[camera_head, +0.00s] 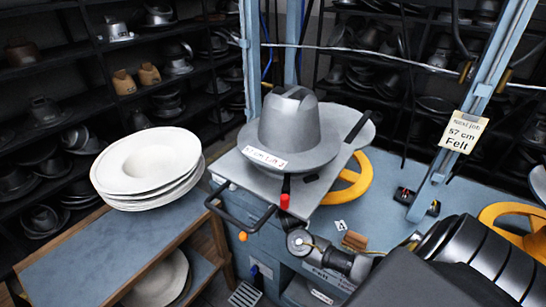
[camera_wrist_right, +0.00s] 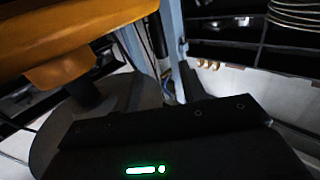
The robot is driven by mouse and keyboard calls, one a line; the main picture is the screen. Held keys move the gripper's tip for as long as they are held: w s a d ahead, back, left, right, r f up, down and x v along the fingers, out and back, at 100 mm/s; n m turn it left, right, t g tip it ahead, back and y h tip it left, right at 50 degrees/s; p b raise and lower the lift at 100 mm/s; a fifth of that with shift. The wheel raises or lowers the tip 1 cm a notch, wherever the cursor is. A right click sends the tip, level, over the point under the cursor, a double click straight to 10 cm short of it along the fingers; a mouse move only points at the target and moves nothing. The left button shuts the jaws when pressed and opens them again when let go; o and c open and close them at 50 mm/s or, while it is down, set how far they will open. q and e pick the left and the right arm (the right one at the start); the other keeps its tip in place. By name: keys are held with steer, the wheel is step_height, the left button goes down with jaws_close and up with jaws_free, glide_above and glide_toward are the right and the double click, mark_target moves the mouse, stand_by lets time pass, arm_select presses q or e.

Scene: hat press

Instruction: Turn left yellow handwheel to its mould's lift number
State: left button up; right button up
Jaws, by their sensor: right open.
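A grey metal hat mould (camera_head: 292,132) sits on the press plate (camera_head: 240,172). Its white label (camera_head: 264,158) seems to read 57 cm, Lift 2. The left yellow handwheel (camera_head: 345,194) is just right of the plate and partly hidden by it. A second yellow handwheel (camera_head: 492,213) is at the right edge, partly behind my right arm. In the right wrist view a yellow wheel part (camera_wrist_right: 75,38) is close above my right gripper's dark body (camera_wrist_right: 165,140); I cannot tell which wheel it is. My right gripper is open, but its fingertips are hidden. My left gripper is not in view.
A stack of white hat blanks (camera_head: 146,165) stands on a side table (camera_head: 75,265) at left. A blue upright (camera_head: 470,110) carries a tag (camera_head: 462,132) reading 57 cm Felt. A red-knobbed lever (camera_head: 284,201) stands before the mould. Dark shelves fill the back.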

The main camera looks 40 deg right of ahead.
steer(key=p+x, duration=0.1)
steer(key=x, duration=0.9)
steer(key=shift+w+f+p, duration=0.1)
steer(key=shift+w+p, duration=0.3)
jaws_close()
